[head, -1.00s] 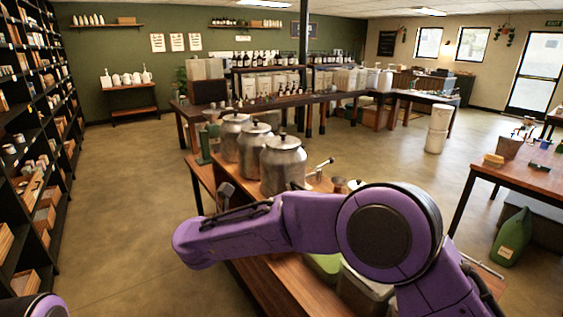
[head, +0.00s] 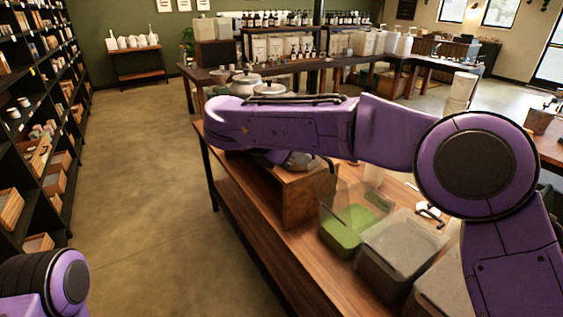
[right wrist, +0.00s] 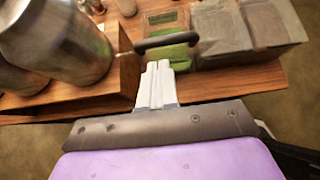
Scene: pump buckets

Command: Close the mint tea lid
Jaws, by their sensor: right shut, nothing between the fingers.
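A clear bin with green contents (head: 342,236) stands on the wooden table, beside grey-topped bins. Its clear lid (head: 352,196) appears raised and tilted; no label is readable. The green bin also shows in the right wrist view (right wrist: 178,53), partly covered by a dark rounded bar. My right gripper (right wrist: 158,66) is shut and empty, its pale fingertips close to this bar; I cannot tell if they touch. In the head view my right arm hides most of that gripper. Only a left arm link shows at the lower left; my left gripper is out of view.
A wooden box (head: 306,196) stands left of the green bin. Grey-topped bins (head: 402,243) stand to its right. Metal canisters (right wrist: 55,38) are near the gripper. The floor left of the table is clear.

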